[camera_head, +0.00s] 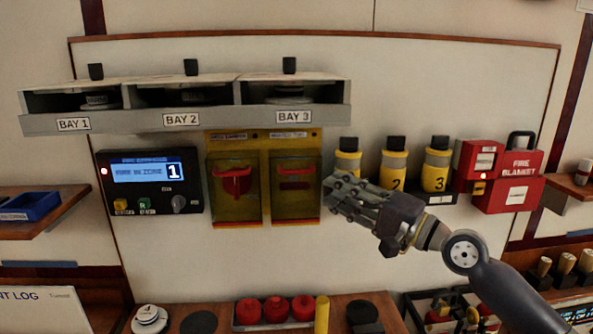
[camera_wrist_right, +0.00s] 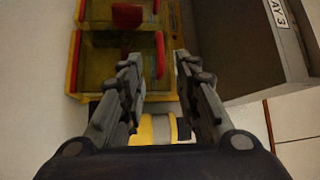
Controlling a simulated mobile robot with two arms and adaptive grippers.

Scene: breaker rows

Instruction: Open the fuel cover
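A yellow panel holds two clear yellowish covers side by side. The left cover (camera_head: 234,200) has a red T-shaped handle behind it and the right cover (camera_head: 296,205) has a red bar behind it. Both look shut. The small labels above them are too blurred to tell which is the fuel one. My right gripper (camera_head: 332,193) is at the right edge of the right cover, in front of the panel. In the right wrist view its fingers (camera_wrist_right: 157,75) are apart with nothing held, and the right cover (camera_wrist_right: 112,65) lies ahead. My left gripper is not in view.
Yellow canisters (camera_head: 394,172) stand right of the panel, the nearest partly behind my right gripper. The bay shelf (camera_head: 185,120) juts out above the covers. A control box (camera_head: 150,182) sits left. A lower shelf holds red knobs (camera_head: 275,309) and an upright yellow cylinder (camera_head: 321,314).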

